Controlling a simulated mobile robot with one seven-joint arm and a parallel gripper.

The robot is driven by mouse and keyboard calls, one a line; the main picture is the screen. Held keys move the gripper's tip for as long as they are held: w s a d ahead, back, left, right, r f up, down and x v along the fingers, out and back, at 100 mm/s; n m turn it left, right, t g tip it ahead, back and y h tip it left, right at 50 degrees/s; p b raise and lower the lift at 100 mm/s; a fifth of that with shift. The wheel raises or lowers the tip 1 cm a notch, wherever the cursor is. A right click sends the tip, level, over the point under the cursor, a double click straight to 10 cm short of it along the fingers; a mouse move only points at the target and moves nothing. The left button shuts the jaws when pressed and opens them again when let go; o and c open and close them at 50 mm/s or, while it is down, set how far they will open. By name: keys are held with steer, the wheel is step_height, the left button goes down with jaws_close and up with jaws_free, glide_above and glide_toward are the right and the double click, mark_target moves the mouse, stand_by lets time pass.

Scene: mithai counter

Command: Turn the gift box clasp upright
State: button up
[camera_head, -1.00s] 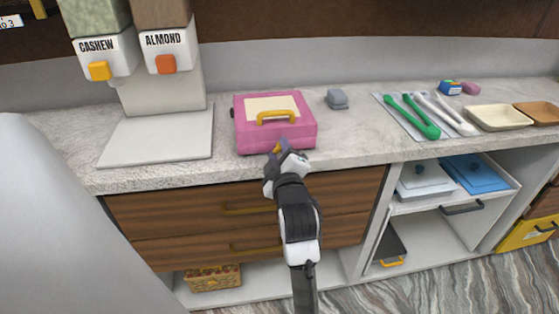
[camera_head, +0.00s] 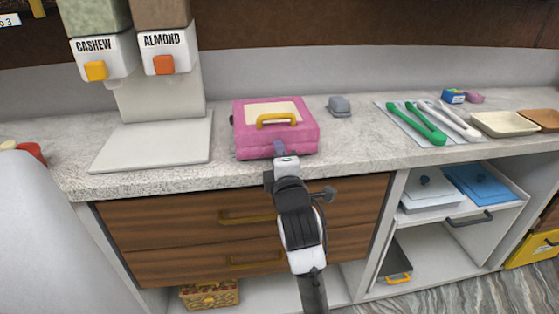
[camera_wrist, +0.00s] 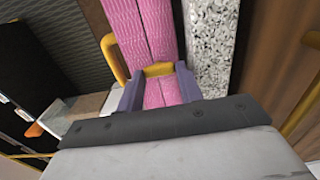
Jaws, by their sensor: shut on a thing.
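The pink gift box (camera_head: 262,148) stands on the counter, lid closed, with a cream panel and a yellow handle (camera_head: 277,119) on top. My gripper (camera_head: 279,149) is at the middle of its front face. In the wrist view the yellow clasp (camera_wrist: 158,69) lies between the two purple fingers, against the pink box front (camera_wrist: 142,28), and my gripper (camera_wrist: 158,82) is shut on it. The clasp's turn angle is hard to tell, and my gripper hides it in the head view.
Cashew and almond dispensers (camera_head: 163,52) stand at the left over a white base (camera_head: 150,145). A small grey object (camera_head: 340,106) is right of the box. Tongs (camera_head: 425,125) and trays (camera_head: 502,123) are further right. Drawers with handles (camera_head: 245,216) are below the counter.

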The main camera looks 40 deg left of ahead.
stand_by(0.4)
steer(key=o, duration=1)
